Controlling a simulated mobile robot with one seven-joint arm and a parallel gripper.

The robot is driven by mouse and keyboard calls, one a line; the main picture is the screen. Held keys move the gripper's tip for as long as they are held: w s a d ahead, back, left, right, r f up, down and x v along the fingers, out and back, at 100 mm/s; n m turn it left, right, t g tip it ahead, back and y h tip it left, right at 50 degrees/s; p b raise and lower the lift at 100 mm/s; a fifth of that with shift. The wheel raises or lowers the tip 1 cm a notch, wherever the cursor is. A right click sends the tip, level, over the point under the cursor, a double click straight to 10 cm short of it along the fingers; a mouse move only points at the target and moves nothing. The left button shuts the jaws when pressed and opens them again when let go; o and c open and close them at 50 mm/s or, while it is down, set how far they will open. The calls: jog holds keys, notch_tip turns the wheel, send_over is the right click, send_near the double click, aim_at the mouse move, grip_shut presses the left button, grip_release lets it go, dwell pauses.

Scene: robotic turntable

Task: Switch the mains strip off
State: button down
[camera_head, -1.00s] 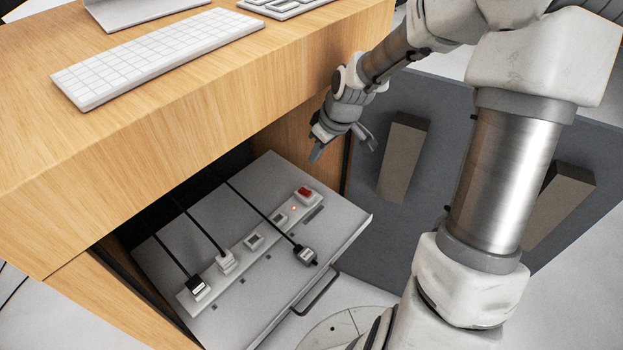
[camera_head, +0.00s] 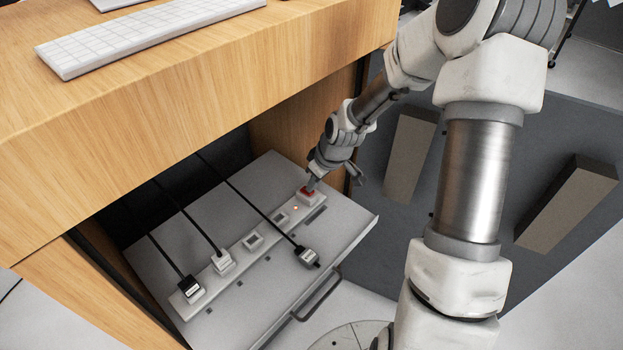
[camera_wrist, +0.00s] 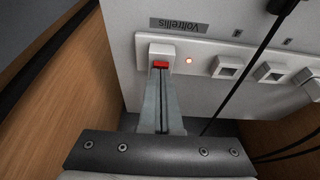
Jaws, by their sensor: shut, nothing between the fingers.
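The white mains strip (camera_head: 238,248) lies on a pulled-out grey tray under the desk. Its red switch (camera_head: 307,192) is at the right end, beside a lit orange-red lamp (camera_head: 295,208). In the wrist view the red switch (camera_wrist: 161,64) shows just past my fingertips, partly hidden by them, and the lamp (camera_wrist: 188,60) glows. My gripper (camera_head: 311,185) is shut and empty, its tips at the switch; I cannot tell for sure whether they touch it. Two plugs sit in the strip, and a loose black plug (camera_head: 307,257) lies on the tray.
The wooden desk top (camera_head: 150,110) overhangs the tray (camera_head: 345,222), with a keyboard (camera_head: 150,38) on it. Black cables run across the tray to the plugs. A handle (camera_head: 318,297) is on the tray's front edge. A label reading "Voltrellis" (camera_wrist: 179,24) is near the switch.

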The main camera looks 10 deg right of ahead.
jog(key=shift+f, duration=0.1)
jog(key=shift+s+d+f, duration=0.3)
jog(key=shift+s+f, duration=0.1)
jog(key=shift+f, duration=0.05)
jog(key=shift+w+a, duration=0.1)
jog(key=shift+w, duration=0.05)
jog(key=shift+w+a+r+p, duration=0.3)
jog(key=shift+w+a, duration=0.05)
jog(key=shift+w, duration=0.15)
jog(key=shift+r, duration=0.1)
jog(key=shift+r+p, duration=0.3)
notch_tip(320, 180, up, 4)
jog(key=p, duration=0.3)
jog(key=shift+w+a, duration=0.1)
jog(key=shift+a, duration=0.05)
jog(key=s+d+r+p, duration=0.3)
jog(key=s+d+r, duration=0.1)
jog(key=s+r, duration=0.1)
jog(key=shift+v, duration=0.85)
